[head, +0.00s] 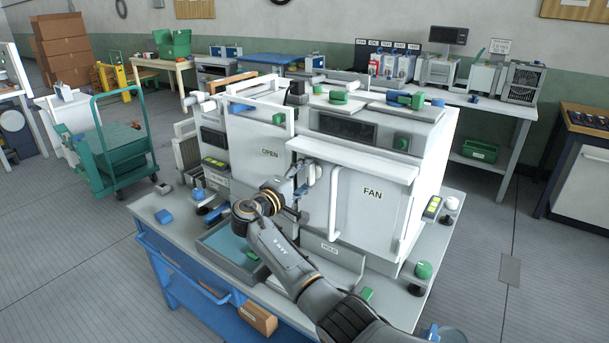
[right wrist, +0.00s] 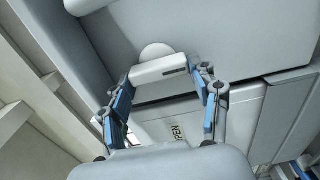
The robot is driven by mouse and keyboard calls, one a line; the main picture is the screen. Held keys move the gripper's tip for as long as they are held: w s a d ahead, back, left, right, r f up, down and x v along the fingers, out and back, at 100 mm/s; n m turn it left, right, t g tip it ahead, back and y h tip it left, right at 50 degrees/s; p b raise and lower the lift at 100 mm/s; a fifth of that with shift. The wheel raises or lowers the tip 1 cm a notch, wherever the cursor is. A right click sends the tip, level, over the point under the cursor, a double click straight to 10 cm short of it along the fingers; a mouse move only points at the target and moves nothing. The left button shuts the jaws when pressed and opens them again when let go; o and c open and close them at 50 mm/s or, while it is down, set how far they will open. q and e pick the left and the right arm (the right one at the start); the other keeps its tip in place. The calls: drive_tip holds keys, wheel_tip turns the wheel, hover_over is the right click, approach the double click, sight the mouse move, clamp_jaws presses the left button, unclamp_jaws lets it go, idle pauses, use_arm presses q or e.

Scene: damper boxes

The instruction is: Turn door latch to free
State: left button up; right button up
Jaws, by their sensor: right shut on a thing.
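The door latch (right wrist: 158,69) is a pale bar with a rounded hub behind it, in the middle of the right wrist view. My right gripper (right wrist: 163,76) has its two blue-and-grey fingers closed on the bar's two ends. In the head view my right gripper (head: 300,186) is at the front of the white box, between the panel marked OPEN (head: 270,142) and the door marked FAN (head: 372,205). The gripper partly hides the latch there. My left gripper is in neither view.
A white vertical handle (head: 335,202) stands just right of my gripper. A green knob (head: 423,270) is at the right. The box top holds several tools and parts.

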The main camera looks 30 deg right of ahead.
drive_tip(key=shift+r, duration=0.1)
drive_tip(key=o, duration=1.1)
drive_tip(key=shift+w, duration=0.1)
drive_tip(key=shift+o, duration=0.2)
drive_tip(key=v, duration=1.2)
